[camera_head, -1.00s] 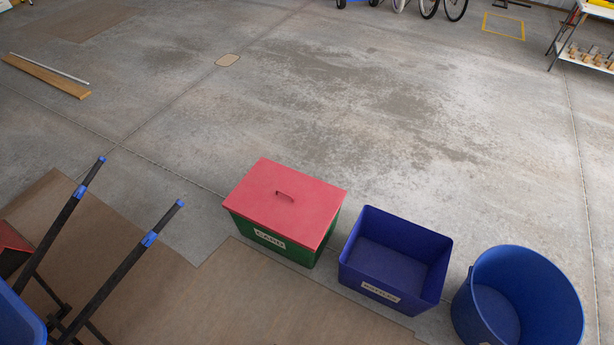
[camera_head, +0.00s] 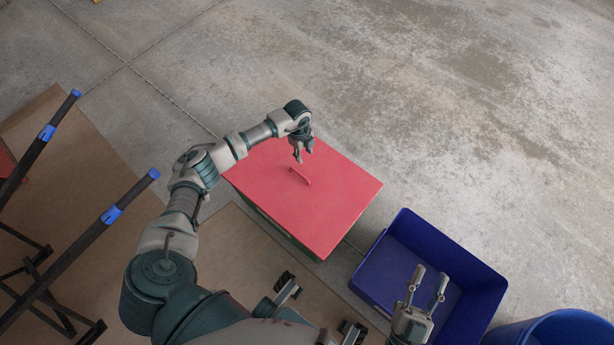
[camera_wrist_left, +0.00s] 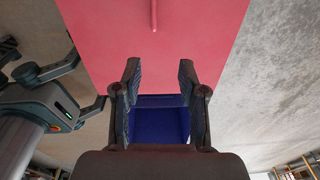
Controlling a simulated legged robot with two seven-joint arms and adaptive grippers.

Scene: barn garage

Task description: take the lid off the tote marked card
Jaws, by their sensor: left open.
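The card tote (camera_head: 303,246) stands on the floor with its red lid (camera_head: 335,205) on top; only a thin green strip of its side shows, and its label is out of sight. The lid's handle (camera_head: 300,176) is a small raised red bar, also at the top of the left wrist view (camera_wrist_left: 154,15). My left gripper (camera_head: 304,154) hangs over the lid, just behind the handle and apart from it. Its fingers are spread and empty in the left wrist view (camera_wrist_left: 159,72). My right gripper (camera_head: 432,274) is in front of the blue tote, fingers apart and empty.
An open blue tote (camera_head: 478,262) stands right of the card tote, and a round blue bin (camera_head: 570,330) is at the lower right corner. Black cart handles with blue bands (camera_head: 112,215) rise at the left. The concrete floor behind the totes is clear.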

